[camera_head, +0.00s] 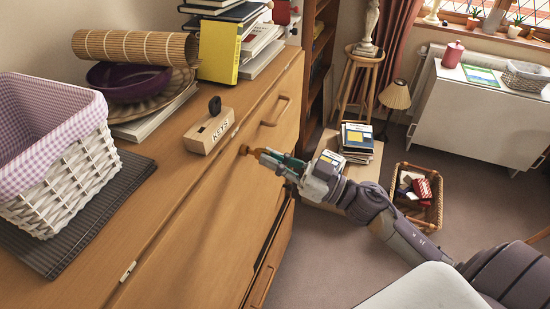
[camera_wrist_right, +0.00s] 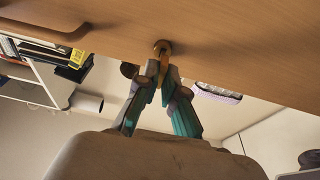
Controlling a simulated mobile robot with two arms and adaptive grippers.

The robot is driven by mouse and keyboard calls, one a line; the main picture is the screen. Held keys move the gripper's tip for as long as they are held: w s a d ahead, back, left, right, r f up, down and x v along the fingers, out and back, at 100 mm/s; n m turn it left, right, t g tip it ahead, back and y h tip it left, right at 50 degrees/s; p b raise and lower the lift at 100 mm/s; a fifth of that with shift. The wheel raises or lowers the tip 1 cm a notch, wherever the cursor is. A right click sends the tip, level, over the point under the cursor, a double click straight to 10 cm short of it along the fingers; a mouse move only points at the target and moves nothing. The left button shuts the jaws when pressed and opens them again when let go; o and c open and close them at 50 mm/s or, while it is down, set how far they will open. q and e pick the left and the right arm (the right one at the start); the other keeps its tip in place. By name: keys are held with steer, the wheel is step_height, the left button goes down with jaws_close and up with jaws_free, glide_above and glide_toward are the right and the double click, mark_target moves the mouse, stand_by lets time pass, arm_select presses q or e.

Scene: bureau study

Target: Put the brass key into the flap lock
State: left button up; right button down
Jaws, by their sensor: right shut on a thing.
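The brass key (camera_wrist_right: 161,68) is pinched between the fingertips of my right gripper (camera_wrist_right: 152,82) in the right wrist view. Its far end meets the round brass flap lock (camera_wrist_right: 162,46) on the wooden flap (camera_wrist_right: 235,30). I cannot tell how deep the key is in the lock. In the head view my right gripper (camera_head: 268,155) reaches in from the right to the bureau front. Small brown-brass parts show at its fingertips, close against the flap (camera_head: 205,220). My left gripper is not in view.
A wooden KEYS block (camera_head: 205,136) stands on the bureau top near the edge, close to my right gripper. A white wicker basket (camera_head: 70,165), a purple bowl (camera_head: 125,78) and books (camera_head: 222,48) also stand there. A wicker crate (camera_head: 418,217) is on the floor.

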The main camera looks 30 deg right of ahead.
steer(key=shift+w+a+p, duration=0.35)
steer(key=shift+w+a, duration=0.15)
steer(key=shift+w, duration=0.1)
stand_by(0.6)
steer(key=c, duration=1.3)
jaws_free()
steer(key=o, duration=0.5)
steer(key=shift+o, duration=0.2)
steer(key=b+v, duration=0.1)
steer(key=v, duration=0.7)
steer(key=shift+s, duration=0.1)
